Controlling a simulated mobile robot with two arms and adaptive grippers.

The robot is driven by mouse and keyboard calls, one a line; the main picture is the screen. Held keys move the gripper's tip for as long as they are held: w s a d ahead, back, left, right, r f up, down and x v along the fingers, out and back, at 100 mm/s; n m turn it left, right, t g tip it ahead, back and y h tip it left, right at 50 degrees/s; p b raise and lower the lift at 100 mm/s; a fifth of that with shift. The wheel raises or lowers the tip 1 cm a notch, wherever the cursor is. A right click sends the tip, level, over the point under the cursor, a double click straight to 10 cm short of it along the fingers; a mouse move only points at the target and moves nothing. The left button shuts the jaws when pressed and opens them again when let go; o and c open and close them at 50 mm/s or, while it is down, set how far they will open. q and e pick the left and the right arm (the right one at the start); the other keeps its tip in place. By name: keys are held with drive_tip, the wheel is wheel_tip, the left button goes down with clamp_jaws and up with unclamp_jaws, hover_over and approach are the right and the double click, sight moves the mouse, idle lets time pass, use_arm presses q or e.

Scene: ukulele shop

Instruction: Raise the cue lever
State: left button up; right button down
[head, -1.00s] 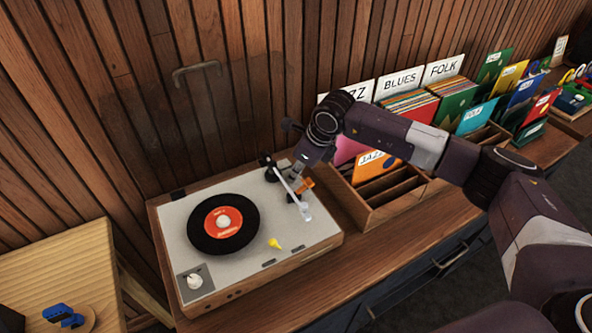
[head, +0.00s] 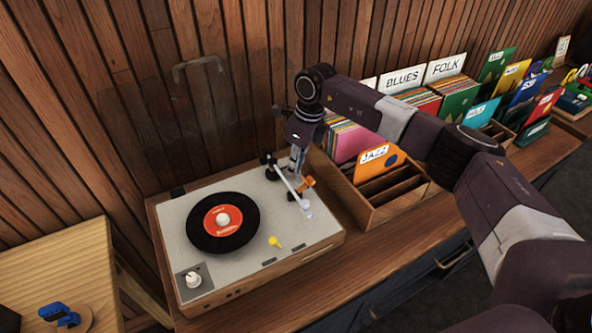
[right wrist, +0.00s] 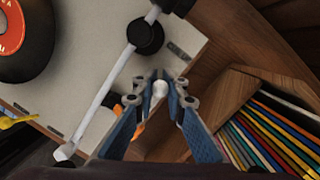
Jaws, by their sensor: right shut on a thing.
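The turntable (head: 172,225) stands on the wooden counter with a black record (head: 205,241) with a red label on it. Its white tonearm (head: 287,184) runs along the right side, off the record, and crosses the right wrist view (right wrist: 108,84). My right gripper (head: 297,165) is at the turntable's back right, beside the tonearm, pointing down. In the right wrist view its blue fingers (right wrist: 159,82) are closed on a small white-tipped piece (right wrist: 159,89), which looks like the cue lever. An orange part (head: 307,182) sits close by. The lever's lower part is hidden. My left gripper is out of view.
A wooden record crate (head: 376,214) with colourful sleeves stands close on the right. A light wood table (head: 50,262) with a blue object (head: 58,315) is at left. The slatted wall is close behind.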

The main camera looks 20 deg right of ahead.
drive_tip(key=shift+w+g+b, duration=0.2)
drive_tip(key=shift+g+b, duration=0.25)
drive_tip(key=shift+g, duration=0.15)
drive_tip(key=c, duration=1.9)
unclamp_jaws()
drive_tip(key=shift+c, duration=0.2)
wheel_tip(320, 180, up, 8)
drive_tip(key=d, duration=0.1)
drive_tip(key=shift+f, duration=0.25)
drive_tip(key=shift+c, duration=0.2)
